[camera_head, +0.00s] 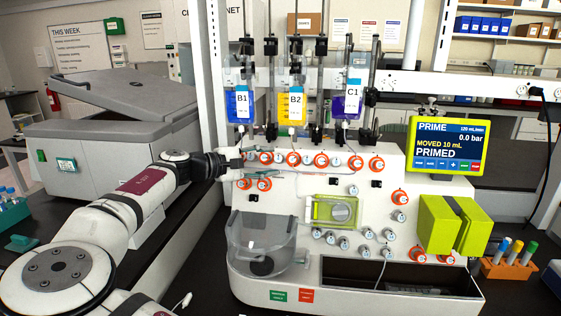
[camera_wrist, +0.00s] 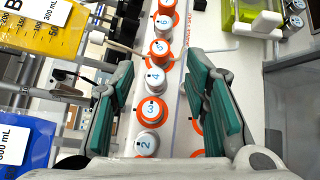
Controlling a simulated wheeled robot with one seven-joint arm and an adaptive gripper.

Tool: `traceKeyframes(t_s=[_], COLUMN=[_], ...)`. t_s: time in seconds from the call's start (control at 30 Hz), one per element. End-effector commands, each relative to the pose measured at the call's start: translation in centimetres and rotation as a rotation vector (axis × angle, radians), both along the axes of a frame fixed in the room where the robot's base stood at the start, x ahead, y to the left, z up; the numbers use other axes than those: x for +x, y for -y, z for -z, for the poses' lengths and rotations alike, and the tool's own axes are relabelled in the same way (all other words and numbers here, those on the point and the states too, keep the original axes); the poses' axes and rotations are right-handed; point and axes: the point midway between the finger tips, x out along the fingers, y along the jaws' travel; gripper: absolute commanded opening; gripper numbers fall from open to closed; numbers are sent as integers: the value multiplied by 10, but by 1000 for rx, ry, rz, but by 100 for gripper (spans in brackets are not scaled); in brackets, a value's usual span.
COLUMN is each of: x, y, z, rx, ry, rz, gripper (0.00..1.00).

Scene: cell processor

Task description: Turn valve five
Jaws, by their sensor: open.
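Valve five (camera_wrist: 159,48) is a white knob marked 5 with an orange collar. In the wrist view it stands in a row of numbered knobs, just beyond knob four (camera_wrist: 155,80). In the head view valve five (camera_head: 294,158) appears to be in the upper row on the white machine panel. My gripper (camera_head: 236,158) is at the left end of that row. In the wrist view my gripper (camera_wrist: 160,68) is open, its green pads on either side of the row. Nothing is held, and I see no contact with valve five.
Blue, yellow and purple bags (camera_head: 291,104) hang above the valve row. Neighbouring knobs stand close to valve five. A yellow-framed screen (camera_head: 441,145) reads PRIMED and 0.0 bar. A clear round vessel (camera_head: 262,243) and a green pump head (camera_head: 340,211) are below.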

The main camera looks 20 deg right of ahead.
Motion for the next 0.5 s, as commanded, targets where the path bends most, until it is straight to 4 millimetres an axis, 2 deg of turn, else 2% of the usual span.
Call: traceKeyframes(t_s=[0.03,0.2,0.5], x=[-1,-4,-6], y=[-11,-32,-41], z=[-2,-5,-7], rx=[2,2,1], ry=[0,0,0], rz=[-3,-1,1], gripper=[42,42,42])
